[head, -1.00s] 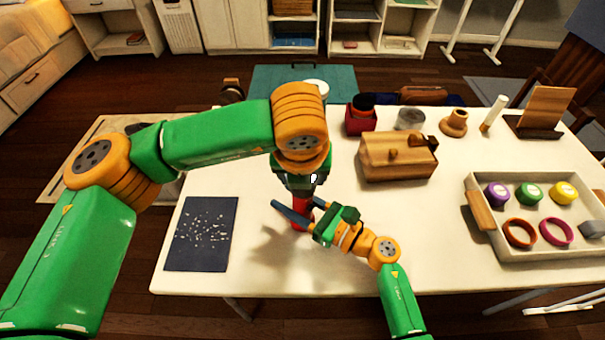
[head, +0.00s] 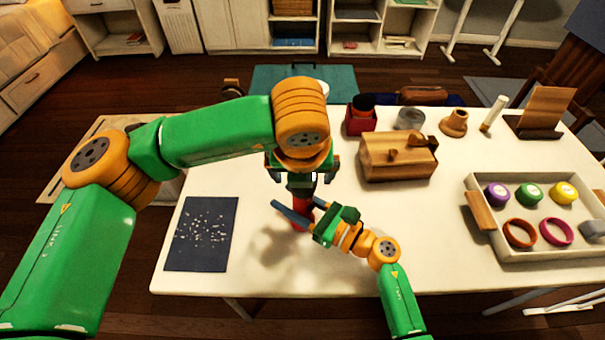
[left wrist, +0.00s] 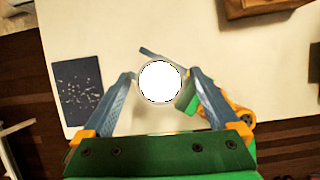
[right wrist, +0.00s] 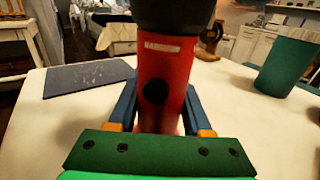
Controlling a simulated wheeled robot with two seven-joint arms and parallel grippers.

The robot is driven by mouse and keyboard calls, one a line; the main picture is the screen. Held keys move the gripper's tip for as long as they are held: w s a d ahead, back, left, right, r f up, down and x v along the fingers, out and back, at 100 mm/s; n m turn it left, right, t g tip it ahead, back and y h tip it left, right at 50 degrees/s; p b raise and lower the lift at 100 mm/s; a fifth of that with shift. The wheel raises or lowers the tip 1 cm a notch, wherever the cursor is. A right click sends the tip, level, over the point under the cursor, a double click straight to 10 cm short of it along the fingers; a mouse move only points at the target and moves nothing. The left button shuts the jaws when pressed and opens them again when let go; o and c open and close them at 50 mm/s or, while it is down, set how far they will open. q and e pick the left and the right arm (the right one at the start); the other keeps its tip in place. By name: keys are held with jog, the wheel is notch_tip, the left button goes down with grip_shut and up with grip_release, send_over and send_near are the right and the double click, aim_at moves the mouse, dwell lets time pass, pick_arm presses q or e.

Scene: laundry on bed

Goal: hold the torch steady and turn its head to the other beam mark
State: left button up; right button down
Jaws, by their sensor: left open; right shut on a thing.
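The torch stands upright on the white table, with a red body (right wrist: 165,90) and a black head (right wrist: 175,14). In the head view its red body (head: 301,218) shows under my left gripper. In the right wrist view a pale mark and a round black button show on the body. My right gripper (head: 303,212) is shut on the red body low down. My left gripper (left wrist: 160,80) is open above the torch, its fingers on either side of the round white lit face (left wrist: 160,82). The beam mark on the head cannot be read.
A dark speckled mat (head: 201,234) lies on the table (head: 340,270) at left. A wooden box (head: 398,158) stands behind at right. A tray (head: 535,250) with coloured pucks and rings is at far right.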

pick_arm(q)
jog(key=v, duration=1.1)
jog(key=shift+s+r, duration=0.1)
jog(key=shift+s, duration=0.05)
pick_arm(e)
jog(key=shift+c, duration=1.3)
grip_release()
